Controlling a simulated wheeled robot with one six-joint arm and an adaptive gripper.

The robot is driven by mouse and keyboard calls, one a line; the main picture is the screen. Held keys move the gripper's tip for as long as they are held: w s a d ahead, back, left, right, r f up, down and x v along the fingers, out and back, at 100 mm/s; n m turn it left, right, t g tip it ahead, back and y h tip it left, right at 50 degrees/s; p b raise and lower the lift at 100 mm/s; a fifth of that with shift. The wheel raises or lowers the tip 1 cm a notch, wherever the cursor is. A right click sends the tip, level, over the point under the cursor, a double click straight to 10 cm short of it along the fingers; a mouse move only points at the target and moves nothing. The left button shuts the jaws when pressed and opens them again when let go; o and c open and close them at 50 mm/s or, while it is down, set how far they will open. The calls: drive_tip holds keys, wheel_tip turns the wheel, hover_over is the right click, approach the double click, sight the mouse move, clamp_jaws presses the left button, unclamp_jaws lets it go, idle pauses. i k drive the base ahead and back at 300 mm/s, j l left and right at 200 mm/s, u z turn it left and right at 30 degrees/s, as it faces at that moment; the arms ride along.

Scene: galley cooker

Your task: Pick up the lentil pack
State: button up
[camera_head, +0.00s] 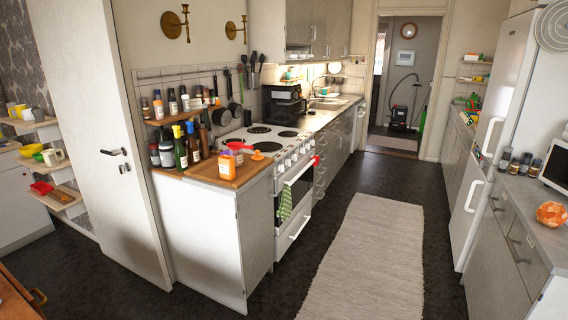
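No pack can be read as lentils from this distance. A small orange and white pack (227,166) stands upright near the front edge of the wooden worktop (247,175), left of the cooker. It may be the lentil pack, but its label is too small to tell. A red cup-like thing (236,147) and a small orange item (258,155) are close behind and beside it. My gripper is not in view.
Dark bottles (181,149) and jars crowd the worktop behind the pack. The white cooker (290,165) stands to the right. A white door (100,140) is at the left. A pale rug (370,255) lies on the open floor between the counters.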

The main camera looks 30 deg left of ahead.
sight(226, 162)
drive_tip(key=i+u, duration=0.1)
drive_tip(key=i, duration=0.75)
drive_tip(key=i+l+u, duration=0.1)
drive_tip(key=i, duration=0.7)
drive_tip(key=i+j+u, duration=0.1)
drive_tip(key=i+u, duration=0.2)
drive_tip(key=u, duration=0.15)
drive_tip(key=i+u, duration=0.3)
drive_tip(key=u, duration=0.15)
drive_tip(key=i+u, duration=0.25)
drive_tip(key=u, duration=0.2)
drive_tip(key=i+l+u, duration=0.25)
drive_tip(key=u, duration=0.2)
drive_tip(key=i+u, duration=0.7)
drive_tip(key=i+l+u, duration=0.1)
drive_tip(key=u, duration=0.25)
drive_tip(key=i, duration=0.05)
